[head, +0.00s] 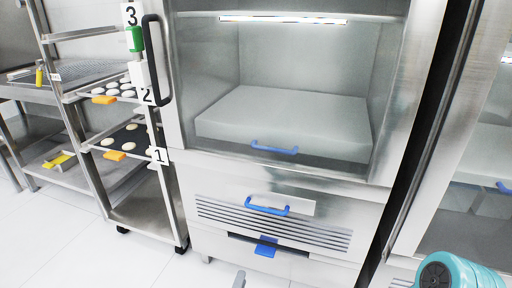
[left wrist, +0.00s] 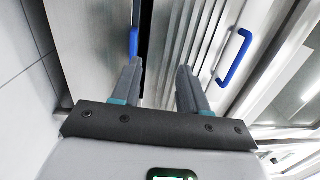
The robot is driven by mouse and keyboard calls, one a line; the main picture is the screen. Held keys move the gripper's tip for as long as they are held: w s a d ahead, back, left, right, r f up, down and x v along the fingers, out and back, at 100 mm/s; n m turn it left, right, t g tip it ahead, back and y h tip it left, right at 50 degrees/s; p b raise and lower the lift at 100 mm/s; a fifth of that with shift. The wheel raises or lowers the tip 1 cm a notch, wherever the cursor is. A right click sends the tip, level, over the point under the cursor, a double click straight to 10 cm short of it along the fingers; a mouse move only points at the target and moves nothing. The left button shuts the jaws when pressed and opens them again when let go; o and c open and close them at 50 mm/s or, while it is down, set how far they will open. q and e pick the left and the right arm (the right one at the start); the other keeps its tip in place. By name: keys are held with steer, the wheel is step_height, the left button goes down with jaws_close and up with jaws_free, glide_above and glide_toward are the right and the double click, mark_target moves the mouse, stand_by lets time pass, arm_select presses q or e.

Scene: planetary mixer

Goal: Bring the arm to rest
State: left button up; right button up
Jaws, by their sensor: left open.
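My left gripper (left wrist: 160,78) is open and empty in the left wrist view, its two grey fingers apart. In the head view only a small grey tip of the left gripper (head: 239,280) shows at the bottom edge, in front of the steel cabinet's lower part. Beyond the fingers in the wrist view are a blue handle (left wrist: 232,58) on the right and a blue piece (left wrist: 134,42) behind the left finger; neither is held. My right gripper is not in view.
A steel cabinet (head: 330,178) with a glass front, blue handles (head: 268,207) and a slatted vent stands ahead. A tray rack (head: 140,205) with numbered shelves is on the left, and another glass-fronted unit (head: 440,130) on the right. White floor (head: 70,240) is clear at lower left.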

arm_select(q)
steer(key=w+a+r+n+y, duration=0.1)
steer(key=w+a+r, duration=0.1)
steer(key=a+r, duration=0.4)
steer(key=s+a+n+g+y, duration=0.1)
steer(key=s+a+n+g, duration=0.2)
steer(key=s+n+g, duration=0.25)
steer(key=s+d+f+n+g, duration=0.15)
steer(key=s+n+g, duration=0.55)
steer(key=s, duration=0.8)
steer(key=s+d+f+n+g, duration=0.1)
steer(key=s+f+n+g, duration=0.3)
steer(key=s+n, duration=0.9)
steer(key=s+r+m+g+p, duration=0.1)
steer(key=s+r+m+p, duration=0.2)
steer(key=r+p, duration=2.6)
steer(key=shift+s+r+h, duration=0.15)
steer(key=shift+r+h, duration=0.25)
steer(key=shift+r, duration=0.2)
steer(key=shift+f, duration=0.1)
